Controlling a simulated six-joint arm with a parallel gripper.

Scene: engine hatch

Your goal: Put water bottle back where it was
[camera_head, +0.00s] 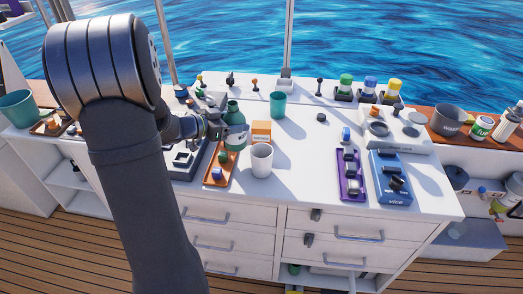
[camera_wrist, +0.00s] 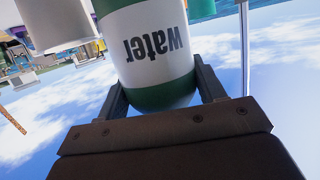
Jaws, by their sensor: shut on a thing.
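The water bottle (camera_head: 234,113) is green with a white band, and it stands roughly upright over the left part of the white counter. My gripper (camera_head: 228,131) comes from the left and is shut on its middle. In the wrist view the bottle (camera_wrist: 150,45) sits between my two fingers (camera_wrist: 165,92), with the word "water" upside down on the white band. The bottle's base is close to the orange tray and the box; I cannot tell whether it touches the counter.
An orange tray (camera_head: 211,181), an orange box (camera_head: 261,128), a white cup (camera_head: 262,163) and a teal cup (camera_head: 277,106) stand nearby. Purple (camera_head: 352,193) and blue (camera_head: 393,197) trays lie to the right. Coloured-lid containers (camera_head: 370,86) stand at the back right. The counter's middle is clear.

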